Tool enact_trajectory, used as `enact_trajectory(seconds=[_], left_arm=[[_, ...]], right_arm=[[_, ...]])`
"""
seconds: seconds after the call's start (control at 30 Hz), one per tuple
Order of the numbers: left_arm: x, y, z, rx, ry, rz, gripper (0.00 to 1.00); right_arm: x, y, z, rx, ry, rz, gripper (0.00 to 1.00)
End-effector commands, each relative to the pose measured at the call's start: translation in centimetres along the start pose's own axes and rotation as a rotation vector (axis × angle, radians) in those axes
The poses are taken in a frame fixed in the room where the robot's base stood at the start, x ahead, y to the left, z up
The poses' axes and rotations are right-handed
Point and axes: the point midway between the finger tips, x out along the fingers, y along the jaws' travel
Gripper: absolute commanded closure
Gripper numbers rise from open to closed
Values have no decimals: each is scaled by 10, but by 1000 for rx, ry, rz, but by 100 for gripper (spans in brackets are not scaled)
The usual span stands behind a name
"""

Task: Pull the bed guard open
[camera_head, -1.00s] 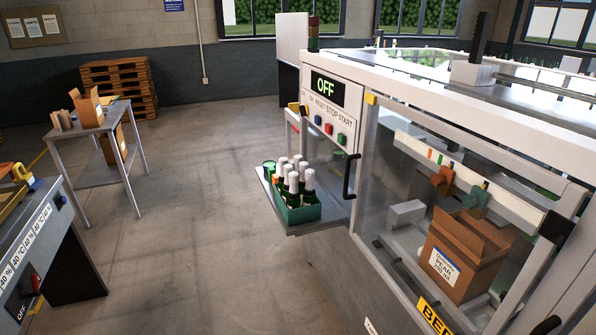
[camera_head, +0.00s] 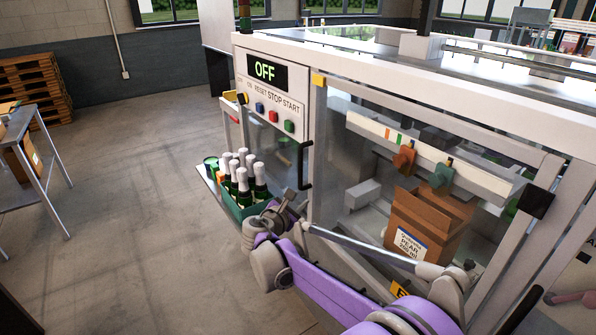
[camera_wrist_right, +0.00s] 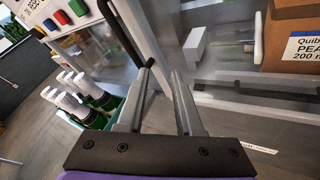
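The bed guard is the clear panel in a pale frame (camera_head: 318,130) on the front of the machine, and it looks closed. A black vertical bar handle (camera_head: 306,165) is at its left side; it also shows in the right wrist view (camera_wrist_right: 122,32). My right gripper (camera_head: 296,203) is just below and beside the handle's lower end. In the right wrist view its fingers (camera_wrist_right: 162,72) are apart and nothing is clearly held. The handle's lower end is close to the left fingertip; I cannot tell whether they touch. My left gripper is not in view.
A green crate (camera_head: 240,212) of white-topped bottles stands on a shelf left of the gripper. A cardboard box (camera_head: 430,222) is behind the guard. The control panel reads OFF (camera_head: 265,71). The floor at left is clear, with a table (camera_head: 30,130) at the edge.

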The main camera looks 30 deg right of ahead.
Motion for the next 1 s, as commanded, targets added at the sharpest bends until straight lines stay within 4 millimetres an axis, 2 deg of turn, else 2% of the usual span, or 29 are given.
enact_trajectory(seconds=[0.03, 0.1, 0.3, 0.47, 0.8, 1.0], left_arm=[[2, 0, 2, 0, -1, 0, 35], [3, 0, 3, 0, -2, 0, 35], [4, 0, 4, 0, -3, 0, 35], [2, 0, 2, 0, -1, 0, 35], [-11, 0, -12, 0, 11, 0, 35], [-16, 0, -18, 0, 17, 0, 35]], right_arm=[[14, 14, -5, -106, -52, 25, 65], [28, 30, -8, -241, -119, 52, 65], [46, 54, -14, -456, -232, 85, 65], [57, 59, -11, -483, -248, 87, 65], [117, 68, 4, -478, -246, 87, 65], [142, 72, 9, -478, -245, 88, 65]])
